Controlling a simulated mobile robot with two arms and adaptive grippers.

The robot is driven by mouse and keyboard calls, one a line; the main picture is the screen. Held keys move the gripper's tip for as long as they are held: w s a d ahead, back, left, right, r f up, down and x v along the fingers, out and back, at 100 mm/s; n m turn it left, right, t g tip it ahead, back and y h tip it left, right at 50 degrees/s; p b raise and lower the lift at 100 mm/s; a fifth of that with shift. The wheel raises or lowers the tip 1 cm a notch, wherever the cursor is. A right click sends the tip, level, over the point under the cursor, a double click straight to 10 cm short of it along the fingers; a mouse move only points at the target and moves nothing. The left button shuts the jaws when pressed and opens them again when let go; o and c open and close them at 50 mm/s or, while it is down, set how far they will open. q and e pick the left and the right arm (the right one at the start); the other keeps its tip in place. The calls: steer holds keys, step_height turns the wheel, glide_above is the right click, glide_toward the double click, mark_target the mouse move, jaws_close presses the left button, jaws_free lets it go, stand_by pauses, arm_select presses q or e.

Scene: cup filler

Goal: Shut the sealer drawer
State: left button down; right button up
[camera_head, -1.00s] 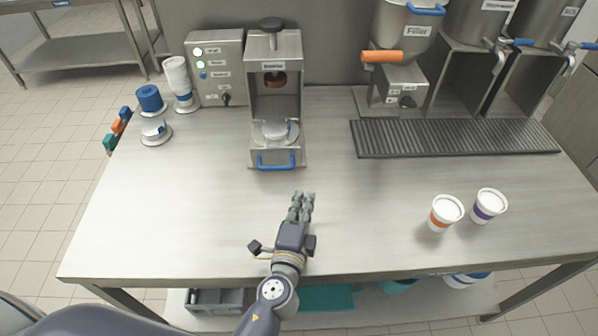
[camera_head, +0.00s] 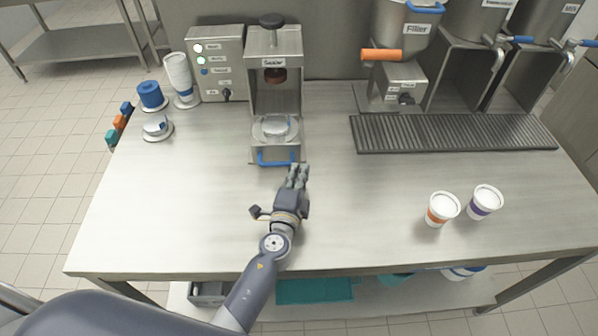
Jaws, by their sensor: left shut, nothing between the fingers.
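The sealer (camera_head: 274,90) is a steel frame machine at the back of the table. Its drawer (camera_head: 264,152) sticks out at the front, with a blue bar handle (camera_head: 277,162) on its face. A round white item (camera_head: 275,126) sits in a holder on the drawer. My left gripper (camera_head: 298,170) is shut and empty, with its fingertips just in front of the drawer at the right end of the handle. I cannot tell whether they touch it. My right gripper is not in view.
A filler (camera_head: 398,60) and a slotted drip tray (camera_head: 450,132) stand at the back right. Two lidded cups (camera_head: 441,208) stand at the right front. A control box (camera_head: 217,64), stacked cups (camera_head: 181,80) and a blue roll (camera_head: 150,96) are left of the sealer. The table's left front is clear.

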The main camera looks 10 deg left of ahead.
mark_target(296, 133)
arm_select(q)
steer(key=w+a+b, duration=0.1)
steer(key=w, duration=0.3)
steer(key=w+a+b, duration=0.1)
steer(key=w, duration=0.4)
steer(key=w+a+b, duration=0.1)
steer(key=w+a, duration=0.1)
steer(key=w, duration=0.2)
steer(key=shift+w+f, duration=0.1)
steer(key=shift+w, duration=0.05)
steer(key=shift+w+a, duration=0.15)
steer(key=shift+w, duration=0.4)
steer(key=shift+s, duration=0.1)
